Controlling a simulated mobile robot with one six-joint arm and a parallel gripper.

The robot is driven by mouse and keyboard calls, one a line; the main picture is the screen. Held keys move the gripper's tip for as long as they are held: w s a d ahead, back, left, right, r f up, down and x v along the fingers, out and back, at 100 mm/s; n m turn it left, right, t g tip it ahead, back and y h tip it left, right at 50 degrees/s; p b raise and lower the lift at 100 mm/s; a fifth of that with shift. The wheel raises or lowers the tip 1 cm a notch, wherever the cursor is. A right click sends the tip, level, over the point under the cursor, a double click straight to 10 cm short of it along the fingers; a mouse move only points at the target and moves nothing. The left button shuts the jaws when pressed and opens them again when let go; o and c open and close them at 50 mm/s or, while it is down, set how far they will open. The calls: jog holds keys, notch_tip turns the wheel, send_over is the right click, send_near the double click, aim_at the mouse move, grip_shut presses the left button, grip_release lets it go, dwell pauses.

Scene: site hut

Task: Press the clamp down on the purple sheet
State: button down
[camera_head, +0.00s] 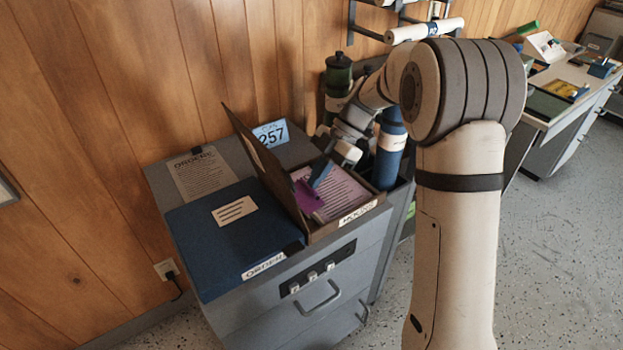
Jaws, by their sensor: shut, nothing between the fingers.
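A brown open box (350,217) with a raised lid (268,168) stands on the grey cabinet. In it lies a pale pink-purple printed sheet (343,192), with a stronger purple piece (306,197) at its left. A small dark blue bar (321,172), which may be the clamp, slants up over the sheet's far left part. I cannot tell whether it touches the sheet. My gripper (333,153) is shut and empty just behind and above this bar, at the box's far side. Its fingertips are small, and contact with the bar cannot be made out.
A blue folder or case (235,240) lies left of the box. A blue bottle (391,150) and a green bottle (338,75) stand close to my arm. A blue number card (271,134) stands behind the lid. A wooden wall is behind; open floor lies right.

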jog(key=shift+w+d+r, duration=0.25)
jog(key=shift+w+d, duration=0.2)
jog(key=shift+d, duration=0.15)
jog(key=shift+r, duration=0.15)
jog(key=p+v, duration=0.3)
jog(key=v, duration=0.4)
jog(key=shift+w+d+r+p, duration=0.15)
jog(key=shift+d+r+p, duration=0.1)
jog(key=shift+r+p, duration=0.1)
